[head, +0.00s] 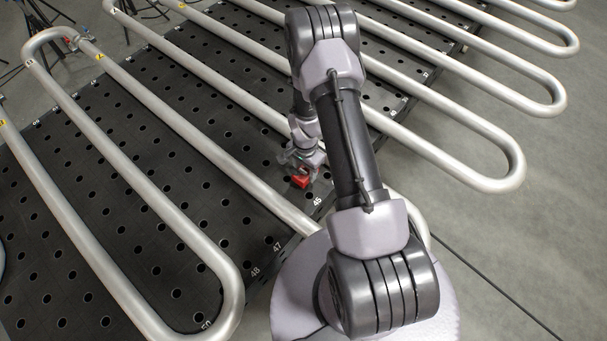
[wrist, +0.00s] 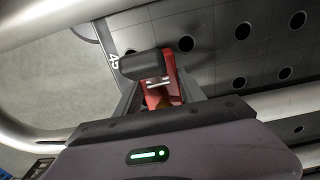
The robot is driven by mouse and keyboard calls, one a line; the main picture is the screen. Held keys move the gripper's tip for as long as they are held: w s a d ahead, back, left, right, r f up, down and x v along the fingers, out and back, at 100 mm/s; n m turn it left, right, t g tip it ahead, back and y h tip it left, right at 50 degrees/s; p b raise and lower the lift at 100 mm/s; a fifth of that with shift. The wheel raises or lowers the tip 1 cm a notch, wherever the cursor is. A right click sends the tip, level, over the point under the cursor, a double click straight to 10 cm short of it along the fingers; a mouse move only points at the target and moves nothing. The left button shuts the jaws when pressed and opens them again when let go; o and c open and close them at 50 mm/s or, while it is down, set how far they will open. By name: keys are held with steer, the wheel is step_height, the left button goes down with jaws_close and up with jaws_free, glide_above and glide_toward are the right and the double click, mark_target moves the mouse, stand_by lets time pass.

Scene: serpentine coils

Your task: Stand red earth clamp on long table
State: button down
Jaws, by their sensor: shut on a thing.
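The red earth clamp (head: 301,181) is at my gripper (head: 304,163), low over the black perforated long table (head: 225,150), close to its edge by the number 45. In the wrist view the red clamp (wrist: 172,80) shows between the fingers of my gripper (wrist: 160,85), which is shut on it. I cannot tell whether the clamp touches the table top.
Silver serpentine tubes (head: 175,120) run across the table on both sides of my gripper, and their bends overhang its edge. A red fitting (head: 70,41) sits on a tube at the far left. Bare grey floor (head: 540,235) lies to the right.

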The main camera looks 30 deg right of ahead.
mark_target(304, 176)
steer(key=shift+w+a+f, duration=0.15)
steer(key=shift+w+f, duration=0.05)
steer(key=shift+w, duration=0.1)
steer(key=shift+f+b, duration=0.7)
steer(key=shift+f, duration=0.85)
steer(key=shift+f, duration=0.2)
steer(key=c, duration=0.7)
jaws_free()
steer(key=shift+s, duration=0.1)
steer(key=shift+r, duration=0.1)
